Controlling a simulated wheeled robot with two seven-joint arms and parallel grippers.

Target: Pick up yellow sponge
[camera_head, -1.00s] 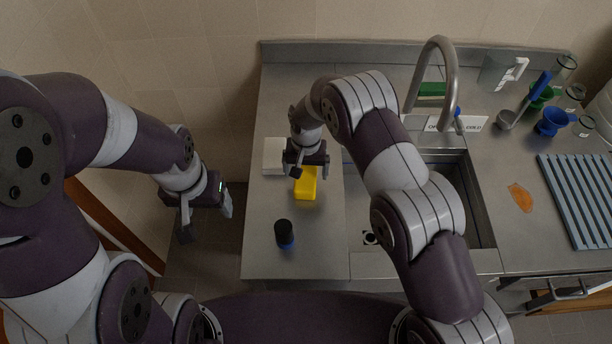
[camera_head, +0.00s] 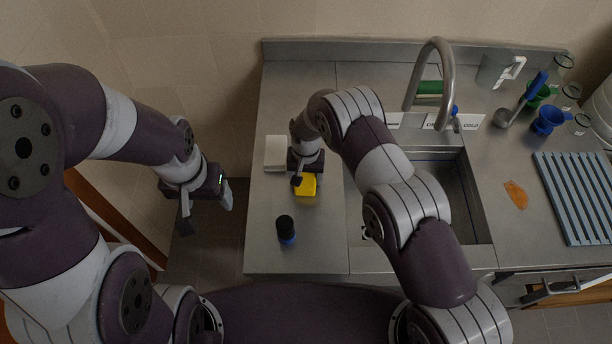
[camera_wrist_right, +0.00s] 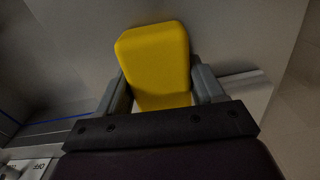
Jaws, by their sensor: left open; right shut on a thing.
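The yellow sponge (camera_head: 306,186) is a small block at the left part of the steel counter. In the right wrist view the sponge (camera_wrist_right: 155,60) sits between the two grey fingers of my right gripper (camera_wrist_right: 164,88). My right gripper (camera_head: 303,177) is shut on it, and the gripper body hides its far part in the head view. I cannot tell whether the sponge touches the counter. My left gripper (camera_head: 205,207) is open and empty, off the counter's left edge.
A white block (camera_head: 275,153) lies just left of my right gripper. A dark bottle with a blue base (camera_head: 286,230) stands nearer the front. The sink (camera_head: 445,195) and tap (camera_head: 447,75) are to the right. A blue-grey slatted rack (camera_head: 577,200) lies at far right.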

